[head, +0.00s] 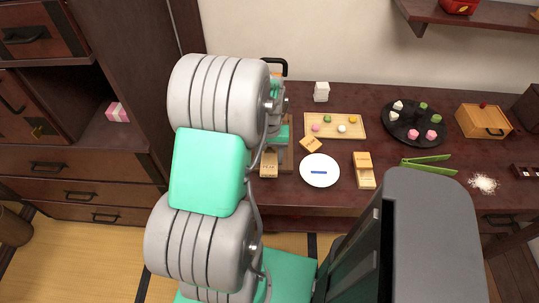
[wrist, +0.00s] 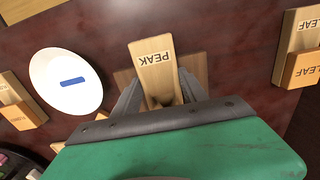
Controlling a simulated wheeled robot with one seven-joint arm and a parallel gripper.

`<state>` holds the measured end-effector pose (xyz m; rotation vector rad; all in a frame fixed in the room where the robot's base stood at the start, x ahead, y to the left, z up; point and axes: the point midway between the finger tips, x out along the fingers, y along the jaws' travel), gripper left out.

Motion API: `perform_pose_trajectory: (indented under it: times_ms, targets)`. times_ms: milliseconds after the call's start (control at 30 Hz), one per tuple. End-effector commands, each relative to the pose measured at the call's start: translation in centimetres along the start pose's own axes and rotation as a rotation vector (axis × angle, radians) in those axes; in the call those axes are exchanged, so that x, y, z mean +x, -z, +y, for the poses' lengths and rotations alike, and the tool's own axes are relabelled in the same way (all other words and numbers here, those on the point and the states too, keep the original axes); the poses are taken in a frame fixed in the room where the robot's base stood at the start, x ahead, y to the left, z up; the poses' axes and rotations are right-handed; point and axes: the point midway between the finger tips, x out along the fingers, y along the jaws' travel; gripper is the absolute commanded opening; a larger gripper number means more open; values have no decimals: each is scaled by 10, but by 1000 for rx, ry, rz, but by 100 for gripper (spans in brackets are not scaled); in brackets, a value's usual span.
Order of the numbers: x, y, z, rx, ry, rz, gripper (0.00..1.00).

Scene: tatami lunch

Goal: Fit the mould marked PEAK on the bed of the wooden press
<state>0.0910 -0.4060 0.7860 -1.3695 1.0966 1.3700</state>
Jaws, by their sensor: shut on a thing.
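The PEAK mould (wrist: 152,68) is a pale wooden block, its label upside down in the wrist view. My gripper (wrist: 160,98) is shut on its narrow near end, with a dark finger on each side. In the head view the mould (head: 269,164) shows just right of my arm, and the gripper is mostly hidden. A browner wooden board (wrist: 196,66) lies under the mould and shows on both sides of it. I cannot tell whether they touch. The wooden press is largely hidden behind my arm; a black handle (head: 283,64) shows above it.
A white plate (head: 319,171) with a blue strip lies right of the mould in the head view, a stacked wooden block (head: 364,171) beyond it. A sweets tray (head: 350,132) is behind. LEAF blocks (wrist: 303,66) are on the mould's other side. A small block (head: 311,144) is near.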

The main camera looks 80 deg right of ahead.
Motion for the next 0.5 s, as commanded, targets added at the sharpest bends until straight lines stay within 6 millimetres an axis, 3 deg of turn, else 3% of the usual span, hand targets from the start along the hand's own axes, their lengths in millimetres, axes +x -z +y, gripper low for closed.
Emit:
perform_pose_trajectory:
  times_ms: [433,467,500]
  targets:
    - [9,0,0,0,0,0,8]
    - [9,0,0,0,0,1,51]
    - [8,0,0,0,0,1,54]
